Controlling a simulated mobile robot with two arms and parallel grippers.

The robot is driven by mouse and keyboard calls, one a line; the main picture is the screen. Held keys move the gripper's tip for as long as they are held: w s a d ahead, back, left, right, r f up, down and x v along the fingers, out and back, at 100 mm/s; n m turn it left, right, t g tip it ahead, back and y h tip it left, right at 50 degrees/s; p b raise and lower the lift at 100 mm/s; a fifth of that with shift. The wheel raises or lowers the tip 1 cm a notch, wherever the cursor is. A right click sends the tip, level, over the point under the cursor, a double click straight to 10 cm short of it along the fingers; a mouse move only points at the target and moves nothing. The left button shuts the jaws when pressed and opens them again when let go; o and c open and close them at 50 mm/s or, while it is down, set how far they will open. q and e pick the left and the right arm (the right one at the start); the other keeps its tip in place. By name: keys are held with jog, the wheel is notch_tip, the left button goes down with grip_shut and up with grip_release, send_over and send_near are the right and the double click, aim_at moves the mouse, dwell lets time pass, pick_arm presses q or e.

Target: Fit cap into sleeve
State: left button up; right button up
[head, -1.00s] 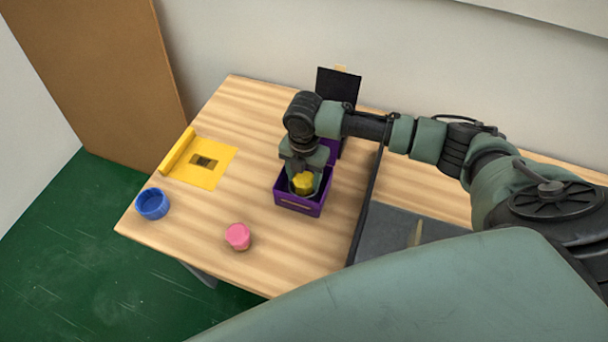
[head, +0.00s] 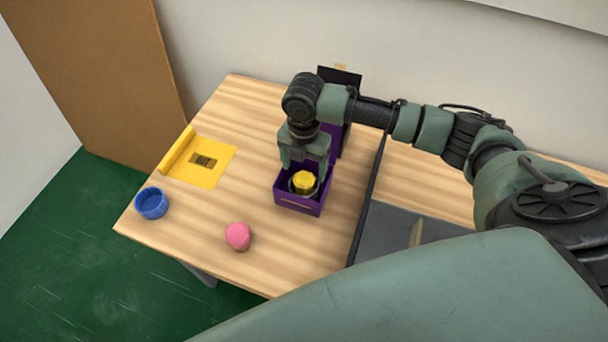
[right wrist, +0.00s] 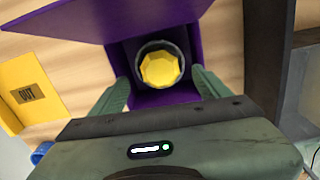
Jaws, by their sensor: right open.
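A yellow faceted cap (head: 304,181) sits inside a dark round sleeve (head: 293,188) in the open purple box (head: 298,207). In the right wrist view the yellow cap (right wrist: 161,69) lies inside the ring of the dark sleeve (right wrist: 183,48), with the purple box (right wrist: 207,48) around it. I cannot tell how deep the cap sits. My right gripper (head: 304,166) is open and empty, just above and behind the cap. In the right wrist view its two fingers (right wrist: 160,84) stand apart on either side of the box. My left gripper is not in view.
A pink cap-like piece (head: 238,236) stands near the table's front edge. A blue ring-shaped container (head: 152,203) is at the left corner. A yellow sheet (head: 212,171) lies behind it. A dark panel (head: 345,78) stands behind the box. The wooden table between them is clear.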

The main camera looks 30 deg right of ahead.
aim_at(304, 178)
notch_tip(304, 178, up, 8)
jog(key=shift+b, duration=0.45)
jog(key=shift+s, duration=0.1)
